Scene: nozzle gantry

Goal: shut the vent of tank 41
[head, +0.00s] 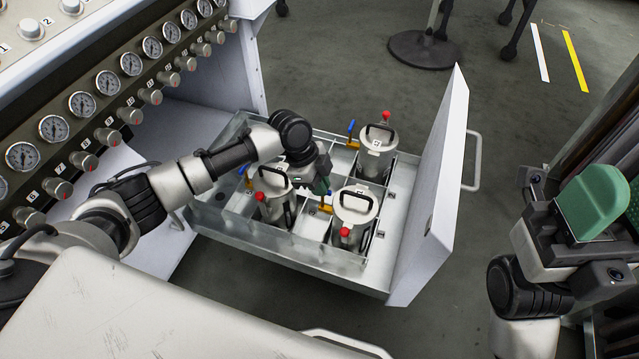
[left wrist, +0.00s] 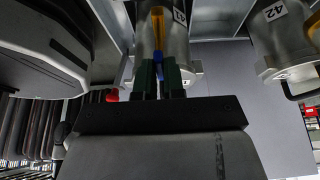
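Tank 41 (head: 354,207) is a metal canister with a black handle, standing in the front right compartment of the open drawer; its number (left wrist: 179,14) shows in the left wrist view. Its vent valve (head: 326,208) is brass with a blue lever (left wrist: 158,58) at the tank's side. My left gripper (head: 323,187) reaches down beside the tank. In the left wrist view its green fingers (left wrist: 160,78) are close together on either side of the blue lever and look shut on it.
Tank 42 (left wrist: 285,35) stands beside tank 41. Another tank (head: 270,190) is left in the drawer, close to my left arm. The drawer front (head: 432,215) rises at the right. A gauge panel (head: 105,85) lines the upper left.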

